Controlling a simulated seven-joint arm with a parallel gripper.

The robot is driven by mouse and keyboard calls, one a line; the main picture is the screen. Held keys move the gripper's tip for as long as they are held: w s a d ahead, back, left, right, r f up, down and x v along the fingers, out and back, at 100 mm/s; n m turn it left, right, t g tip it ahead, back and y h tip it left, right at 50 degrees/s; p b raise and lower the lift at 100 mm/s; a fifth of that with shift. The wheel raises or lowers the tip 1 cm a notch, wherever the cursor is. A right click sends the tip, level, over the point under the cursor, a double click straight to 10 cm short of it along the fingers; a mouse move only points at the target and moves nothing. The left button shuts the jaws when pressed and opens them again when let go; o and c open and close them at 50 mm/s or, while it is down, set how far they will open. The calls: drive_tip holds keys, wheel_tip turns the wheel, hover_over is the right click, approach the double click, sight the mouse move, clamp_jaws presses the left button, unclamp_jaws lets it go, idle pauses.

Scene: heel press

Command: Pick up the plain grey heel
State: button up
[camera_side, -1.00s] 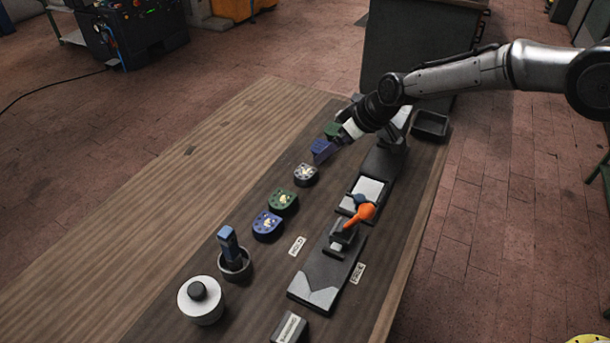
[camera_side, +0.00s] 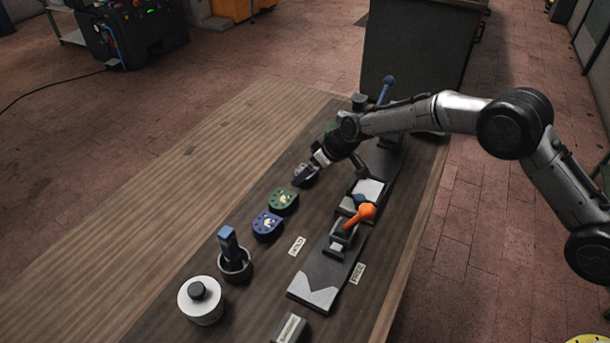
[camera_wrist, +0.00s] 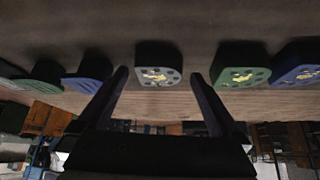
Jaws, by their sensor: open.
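The grey heel (camera_side: 302,177) stands on the dark strip of the table in the side view, partly hidden by my gripper (camera_side: 315,163). In the wrist view the grey heel (camera_wrist: 158,67) has dark holes and a yellowish mark, and lies ahead between my two fingers. My gripper (camera_wrist: 159,77) is open, one finger toward each side of the heel. I cannot tell whether the fingers touch it.
A green heel (camera_side: 283,200) and a blue heel (camera_side: 267,224) stand beside it in the row. The wrist view shows another blue heel (camera_wrist: 88,75) and green heel (camera_wrist: 45,73) on the other side. An orange-knobbed press (camera_side: 345,235) stands to the right.

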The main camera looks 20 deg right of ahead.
drive_tip(key=shift+x, duration=0.85)
drive_tip(key=shift+r, duration=0.1)
clamp_jaws()
